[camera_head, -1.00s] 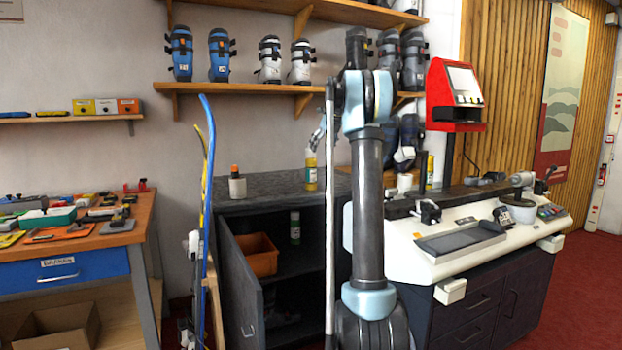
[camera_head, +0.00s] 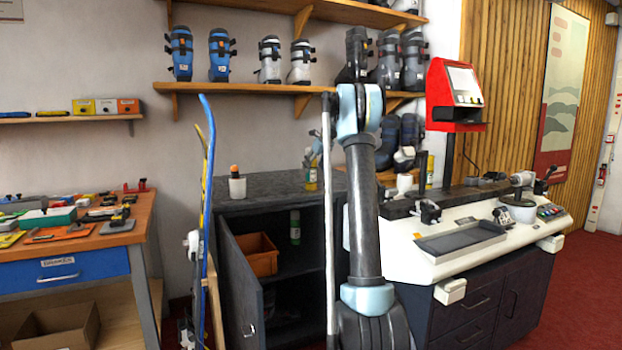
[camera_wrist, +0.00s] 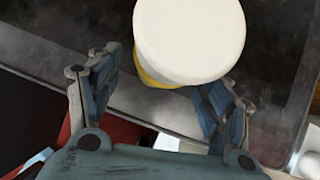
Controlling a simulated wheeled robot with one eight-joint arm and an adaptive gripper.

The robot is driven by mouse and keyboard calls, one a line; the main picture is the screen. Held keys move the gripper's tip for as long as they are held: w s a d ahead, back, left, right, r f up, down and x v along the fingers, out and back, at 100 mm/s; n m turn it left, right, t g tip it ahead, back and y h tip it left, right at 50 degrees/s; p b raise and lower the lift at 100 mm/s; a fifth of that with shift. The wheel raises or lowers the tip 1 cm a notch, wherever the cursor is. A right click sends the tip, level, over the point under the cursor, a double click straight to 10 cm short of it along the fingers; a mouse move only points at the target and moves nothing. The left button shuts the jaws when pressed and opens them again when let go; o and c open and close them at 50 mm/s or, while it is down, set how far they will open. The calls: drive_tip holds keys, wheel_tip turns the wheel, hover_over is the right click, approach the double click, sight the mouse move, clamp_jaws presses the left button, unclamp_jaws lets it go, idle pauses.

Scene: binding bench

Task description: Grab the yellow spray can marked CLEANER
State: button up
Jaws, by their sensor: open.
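A yellow spray can (camera_head: 311,173) stands upright on the dark cabinet's worktop (camera_head: 270,184) in the head view. Its label is too small to read there. In the wrist view its round white cap (camera_wrist: 190,38) is large at the top, with a strip of yellow body (camera_wrist: 150,76) below it. My gripper (camera_wrist: 158,78) is open, with its fingers spread on the left and right of the can's near side. In the head view my gripper (camera_head: 315,156) is at the can's top and partly covers it. I cannot tell whether a finger touches it.
A grey container with an orange top (camera_head: 237,184) stands left on the same worktop. Another yellow can (camera_head: 430,170) stands by the white machine (camera_head: 470,240). The cabinet door (camera_head: 238,290) hangs open; inside are an orange bin (camera_head: 262,262) and a green-and-white can (camera_head: 295,228).

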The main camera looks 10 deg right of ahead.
drive_tip(key=shift+x, duration=1.4)
drive_tip(key=c, duration=1.4)
